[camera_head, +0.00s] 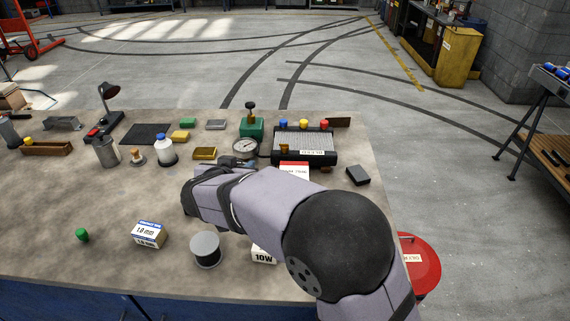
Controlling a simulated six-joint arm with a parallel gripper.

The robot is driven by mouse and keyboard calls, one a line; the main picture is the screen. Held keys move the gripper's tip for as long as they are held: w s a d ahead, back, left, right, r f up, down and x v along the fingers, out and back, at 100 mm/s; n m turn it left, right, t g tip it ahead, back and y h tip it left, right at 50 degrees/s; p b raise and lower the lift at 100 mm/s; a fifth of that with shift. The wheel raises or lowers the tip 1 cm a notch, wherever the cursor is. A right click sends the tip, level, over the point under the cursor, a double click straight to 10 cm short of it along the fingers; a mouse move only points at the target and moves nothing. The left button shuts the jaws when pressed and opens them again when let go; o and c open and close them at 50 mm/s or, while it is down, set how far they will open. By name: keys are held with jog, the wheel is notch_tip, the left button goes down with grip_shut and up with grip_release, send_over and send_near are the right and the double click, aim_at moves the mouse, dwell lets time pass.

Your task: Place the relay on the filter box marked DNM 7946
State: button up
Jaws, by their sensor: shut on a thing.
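A black box with a grey ribbed top (304,144) and a white front label stands at the back right of the bench. It looks like the filter box, but its label is too small to read surely. A small amber block (285,149) shows at its left front; I cannot tell whether it rests on it. My arm reaches in from the lower right. The dark end by my gripper (214,171) shows left of the box, behind my wrist. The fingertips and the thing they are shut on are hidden. I cannot surely identify the relay.
A gauge (245,147), a green block with a black knob (251,128) and a yellow box (204,153) stand close by. A white bottle (165,150) is farther left. A spool (205,249) and a carton (149,234) stand in front. A black block (358,175) lies near the right edge.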

jog(key=w+d+r+m+g+h+p, duration=0.1)
jog(key=w+d+r+m+h+p, duration=0.25)
jog(key=w+d+r, duration=0.35)
notch_tip(320, 180, up, 4)
jog(key=m+g+h, duration=0.3)
jog(key=m+h, duration=0.1)
send_over(294, 170)
jog(key=shift+f, duration=5.15)
jog(key=o, duration=1)
jog(key=shift+f, duration=0.2)
jog(key=shift+o, duration=0.2)
jog(key=shift+r, duration=0.1)
